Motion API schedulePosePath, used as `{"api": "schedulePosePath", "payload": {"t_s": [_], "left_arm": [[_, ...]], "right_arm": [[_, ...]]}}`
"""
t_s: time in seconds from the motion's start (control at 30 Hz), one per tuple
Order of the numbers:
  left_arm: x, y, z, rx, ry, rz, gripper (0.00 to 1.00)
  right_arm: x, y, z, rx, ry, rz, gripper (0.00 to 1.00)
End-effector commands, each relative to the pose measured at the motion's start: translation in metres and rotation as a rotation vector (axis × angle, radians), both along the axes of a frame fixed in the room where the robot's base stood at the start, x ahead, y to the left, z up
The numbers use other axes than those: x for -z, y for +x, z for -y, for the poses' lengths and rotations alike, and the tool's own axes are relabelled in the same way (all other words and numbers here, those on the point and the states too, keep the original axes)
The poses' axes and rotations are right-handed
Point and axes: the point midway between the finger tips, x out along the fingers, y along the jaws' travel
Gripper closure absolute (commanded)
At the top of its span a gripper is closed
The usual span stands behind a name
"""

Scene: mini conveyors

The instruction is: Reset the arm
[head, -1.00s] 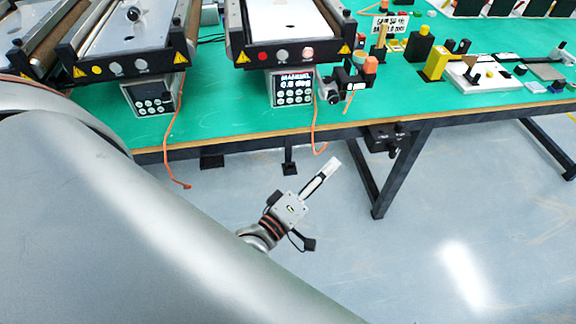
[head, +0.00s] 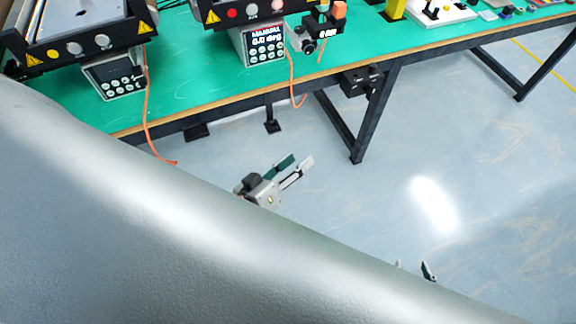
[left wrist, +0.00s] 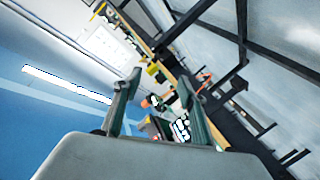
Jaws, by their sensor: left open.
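My left gripper (head: 301,159) is open and empty, over the floor in front of the table in the head view. Its two fingers point up and to the right. In the left wrist view the fingers (left wrist: 160,85) stand apart with nothing held between them. The tips of my right gripper (head: 414,267) show low in the head view, apart, with floor behind. The rest of it is hidden behind my large grey arm link.
A green-topped table (head: 210,95) with dark legs carries mini conveyors and control boxes (head: 262,45). Orange cables (head: 148,120) hang over its front edge. The floor (head: 440,150) right of my left gripper is clear.

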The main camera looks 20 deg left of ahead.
Motion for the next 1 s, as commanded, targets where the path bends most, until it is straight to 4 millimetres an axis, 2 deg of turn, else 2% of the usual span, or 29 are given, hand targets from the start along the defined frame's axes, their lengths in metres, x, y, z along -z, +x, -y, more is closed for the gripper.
{"api": "schedulePosePath", "payload": {"t_s": [0.53,0.67,0.8,0.9,1.0], "left_arm": [[0.01,-0.006,0.0,0.019,0.068,-0.016,0.59],[0.046,-0.027,-0.005,0.084,0.296,-0.072,0.59],[0.091,-0.058,-0.02,0.184,0.607,-0.148,0.59],[0.11,-0.073,-0.03,0.233,0.747,-0.184,0.59],[0.116,-0.078,-0.034,0.253,0.801,-0.196,0.59]], "right_arm": [[-0.001,0.001,0.0,0.0,0.001,0.002,0.6],[-0.007,0.003,-0.006,-0.01,0.008,0.012,0.6],[-0.018,0.008,-0.013,-0.022,0.019,0.033,0.6],[-0.027,0.011,-0.019,-0.031,0.029,0.05,0.6],[-0.033,0.013,-0.025,-0.039,0.037,0.061,0.6]]}}
